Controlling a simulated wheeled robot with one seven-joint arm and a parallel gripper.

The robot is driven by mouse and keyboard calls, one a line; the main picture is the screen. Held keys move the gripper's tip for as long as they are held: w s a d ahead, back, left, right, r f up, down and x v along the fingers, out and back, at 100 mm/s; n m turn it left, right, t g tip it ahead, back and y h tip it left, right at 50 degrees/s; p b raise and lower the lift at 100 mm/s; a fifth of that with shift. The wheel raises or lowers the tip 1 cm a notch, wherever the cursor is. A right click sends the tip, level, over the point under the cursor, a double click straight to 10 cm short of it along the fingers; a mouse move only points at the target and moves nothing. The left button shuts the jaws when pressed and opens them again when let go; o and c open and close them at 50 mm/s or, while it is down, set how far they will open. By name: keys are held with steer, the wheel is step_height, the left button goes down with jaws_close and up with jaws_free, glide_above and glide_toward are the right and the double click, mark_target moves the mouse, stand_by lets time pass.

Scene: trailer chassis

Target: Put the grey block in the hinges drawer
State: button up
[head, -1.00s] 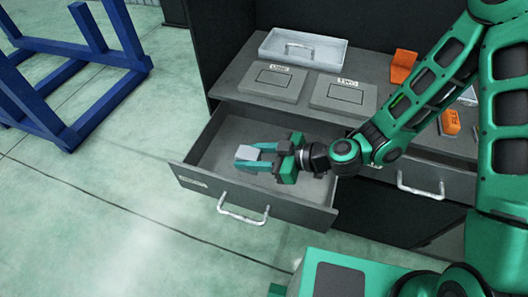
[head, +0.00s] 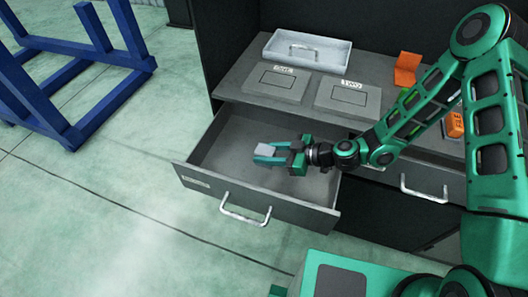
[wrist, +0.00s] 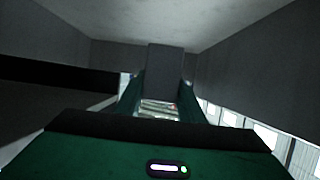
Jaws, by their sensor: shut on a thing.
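The grey block (head: 267,149) is held between the teal fingers of my gripper (head: 269,156), over the open drawer (head: 213,150). In the wrist view the block (wrist: 165,70) shows as a dark shape between both fingers of my gripper (wrist: 159,95). The drawer is pulled out from the grey bench and has a pale bar handle (head: 243,213). A small label (head: 195,182) sits on its front, too small to read. The drawer's bare floor shows around my gripper. I cannot tell how high the block is above that floor.
On the bench top (head: 238,78) lie a light tray (head: 308,48) and two grey plates, one marked "TWO" (head: 348,97). An orange part (head: 407,68) is farther right. A closed drawer (head: 420,181) is to the right. A blue frame (head: 75,70) stands at the left on open floor.

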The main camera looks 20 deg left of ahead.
steer(key=shift+f, duration=0.6)
steer(key=o, duration=1.1)
steer(key=shift+o, duration=0.2)
steer(key=shift+r, duration=0.65)
steer(key=v, duration=1.2)
steer(key=shift+d, duration=0.15)
